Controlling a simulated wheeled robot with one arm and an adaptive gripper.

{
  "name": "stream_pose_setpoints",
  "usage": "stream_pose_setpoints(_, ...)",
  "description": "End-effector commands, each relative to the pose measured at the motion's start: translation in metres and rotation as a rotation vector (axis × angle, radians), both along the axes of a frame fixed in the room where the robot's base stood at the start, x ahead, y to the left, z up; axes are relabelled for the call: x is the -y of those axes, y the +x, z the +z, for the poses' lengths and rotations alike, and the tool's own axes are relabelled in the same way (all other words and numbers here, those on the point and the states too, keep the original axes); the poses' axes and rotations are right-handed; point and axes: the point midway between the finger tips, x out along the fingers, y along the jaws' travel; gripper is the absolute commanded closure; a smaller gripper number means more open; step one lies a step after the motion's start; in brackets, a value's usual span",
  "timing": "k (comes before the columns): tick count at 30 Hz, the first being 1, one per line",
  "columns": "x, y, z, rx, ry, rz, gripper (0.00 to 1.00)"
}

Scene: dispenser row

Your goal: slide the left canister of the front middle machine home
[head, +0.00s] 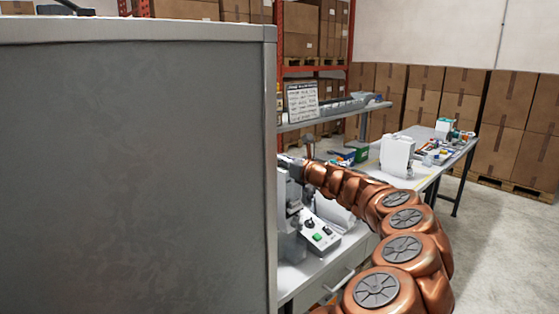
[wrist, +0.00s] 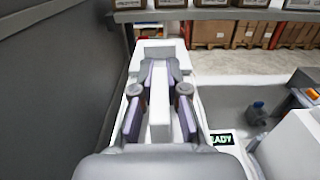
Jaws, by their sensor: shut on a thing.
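In the wrist view, my gripper (wrist: 160,72) has its two purple-grey fingers on either side of a white upright bar, shut on it. The bar looks like the handle of the white canister (wrist: 153,46), whose pale body frames the fingers. How deep the canister sits in its machine cannot be told. In the head view, my copper arm reaches left to a grey-white machine (head: 291,215) on the bench. The gripper end is small there and largely hidden behind the big grey panel's edge.
A large grey panel (head: 140,170) blocks the left of the head view; a dark wall (wrist: 50,90) runs close on the wrist view's left. A READY display (wrist: 222,139) is at right. A control box (head: 320,236) and a white container (head: 397,156) stand on the benches.

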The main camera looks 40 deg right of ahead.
Motion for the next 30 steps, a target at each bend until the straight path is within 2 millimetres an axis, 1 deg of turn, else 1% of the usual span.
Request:
stream_pose_setpoints(7, 0.0005, -0.0003, -0.0091, 0.001, 0.0, 0.0, 1.0)
stream_pose_setpoints(14, 0.0004, -0.0002, -0.0102, 0.0, 0.0, 0.0, 1.0)
stream_pose_setpoints(15, 0.0003, -0.0002, -0.0102, 0.0, 0.0, 0.0, 0.83)
stream_pose_setpoints(22, 0.0003, -0.0002, -0.0102, 0.0, 0.0, 0.0, 0.59)
stream_pose_setpoints(23, 0.0003, -0.0001, -0.0102, 0.0, 0.0, 0.0, 0.57)
stream_pose_setpoints(30, 0.0004, -0.0002, -0.0106, -0.001, 0.0, 0.0, 0.57)
